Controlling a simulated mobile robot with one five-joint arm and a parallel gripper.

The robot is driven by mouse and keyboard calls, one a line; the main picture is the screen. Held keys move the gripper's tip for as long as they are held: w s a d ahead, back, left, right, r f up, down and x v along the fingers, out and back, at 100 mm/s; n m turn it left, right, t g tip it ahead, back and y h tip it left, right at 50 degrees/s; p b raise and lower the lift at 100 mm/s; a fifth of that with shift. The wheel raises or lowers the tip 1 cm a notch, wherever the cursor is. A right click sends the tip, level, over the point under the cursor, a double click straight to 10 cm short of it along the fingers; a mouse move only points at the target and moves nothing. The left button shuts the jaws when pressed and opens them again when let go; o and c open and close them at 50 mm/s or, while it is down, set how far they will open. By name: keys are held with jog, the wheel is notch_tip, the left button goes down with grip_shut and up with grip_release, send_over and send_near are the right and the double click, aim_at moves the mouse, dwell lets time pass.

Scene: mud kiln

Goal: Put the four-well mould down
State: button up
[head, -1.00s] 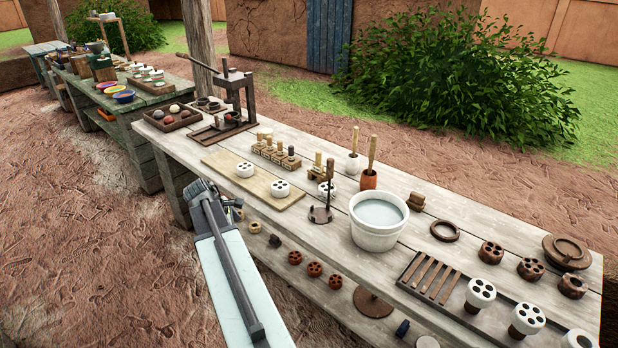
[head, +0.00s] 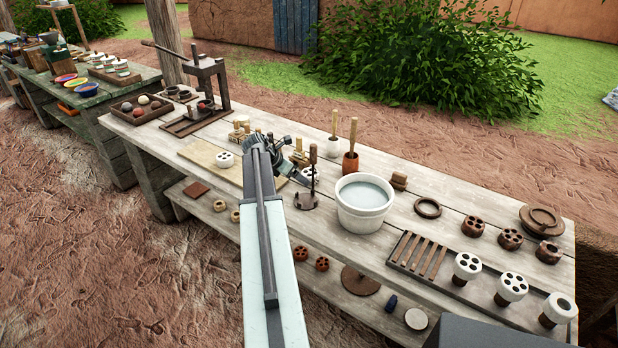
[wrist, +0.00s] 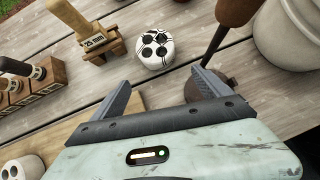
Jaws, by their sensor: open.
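A white round mould with several dark wells and dark lines, taken as the four-well mould (wrist: 155,48), stands upright on the bare planks in the wrist view. My gripper (wrist: 160,78) is open and empty, and the mould lies just beyond its fingertips, with nothing between the jaws. In the head view my gripper (head: 285,158) hangs over the middle of the table, and a white mould (head: 308,172) shows partly at its right. Another white mould (head: 224,160) stands on the pale board (head: 205,153); a white mould also shows at the lower left of the wrist view (wrist: 22,168).
A wooden stamp marked 25 mm (wrist: 92,38) stands left of the mould. A dark upright-handled tool (head: 308,195) stands close at its right, and a white bucket of water (head: 364,200) beyond that. A slatted rack (head: 422,255) and several moulds stand farther right.

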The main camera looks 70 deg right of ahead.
aim_at(310, 172)
jog(key=d, duration=0.1)
jog(key=s+d, duration=0.1)
jog(key=d, duration=0.1)
jog(key=s+d, duration=0.1)
jog(key=shift+d, duration=0.2)
jog(key=b+x, duration=0.4)
jog(key=x, duration=0.1)
jog(key=shift+s+d+f, duration=0.1)
jog(key=shift+d+f, duration=0.05)
jog(key=shift+f, duration=0.05)
jog(key=shift+r, duration=0.2)
jog(key=c, duration=1.9)
notch_tip(310, 172, up, 18)
jog(key=p, duration=1.8)
